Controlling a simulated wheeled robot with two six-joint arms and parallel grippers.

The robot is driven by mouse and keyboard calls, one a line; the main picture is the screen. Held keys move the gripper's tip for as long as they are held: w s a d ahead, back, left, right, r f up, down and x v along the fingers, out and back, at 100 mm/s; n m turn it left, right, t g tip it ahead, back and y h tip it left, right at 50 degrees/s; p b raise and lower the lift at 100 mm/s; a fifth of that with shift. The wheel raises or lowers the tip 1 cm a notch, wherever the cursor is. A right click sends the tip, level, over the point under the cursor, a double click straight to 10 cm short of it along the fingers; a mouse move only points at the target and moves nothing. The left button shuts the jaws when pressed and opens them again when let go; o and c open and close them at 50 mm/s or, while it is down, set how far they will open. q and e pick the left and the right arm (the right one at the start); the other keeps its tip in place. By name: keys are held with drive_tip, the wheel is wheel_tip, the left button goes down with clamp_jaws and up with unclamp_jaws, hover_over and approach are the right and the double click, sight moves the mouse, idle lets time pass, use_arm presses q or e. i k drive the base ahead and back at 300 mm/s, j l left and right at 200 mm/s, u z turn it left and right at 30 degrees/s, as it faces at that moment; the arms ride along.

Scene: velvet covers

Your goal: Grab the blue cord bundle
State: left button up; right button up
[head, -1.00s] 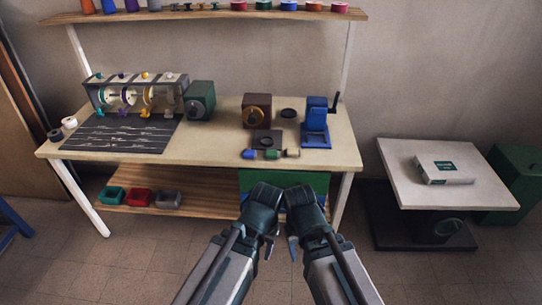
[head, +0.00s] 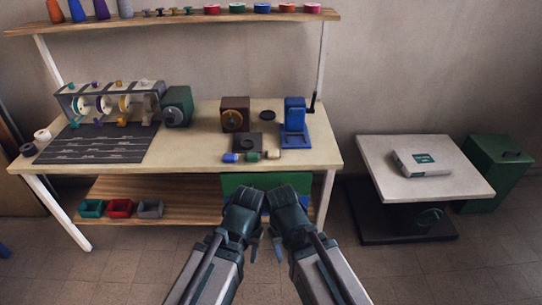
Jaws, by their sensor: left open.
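A small blue cord bundle (head: 230,157) lies near the front edge of the workbench (head: 190,150), at the left end of a short row. A green piece (head: 252,156) and a tan piece (head: 273,154) lie to its right. My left gripper (head: 254,247) is open, low in front of the bench and well apart from the bundle. My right gripper (head: 277,247) is close beside it, also away from the bench; its jaws are too small to read. No gripper touches the bundle.
A brown device (head: 236,113) and a blue press (head: 294,124) stand behind the row. A dark mat (head: 97,144) lies at left. Teal, red and grey bins (head: 120,208) sit on the lower shelf. A side table (head: 450,185) stands at right.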

sight(228, 158)
drive_tip(key=i+j+z, duration=0.15)
drive_tip(key=j, duration=0.35)
drive_tip(key=i+j+z, duration=0.15)
drive_tip(key=j, duration=0.35)
drive_tip(key=i+j+z, duration=0.15)
drive_tip(key=j, duration=0.4)
drive_tip(key=j+z, duration=0.15)
drive_tip(key=j, duration=0.4)
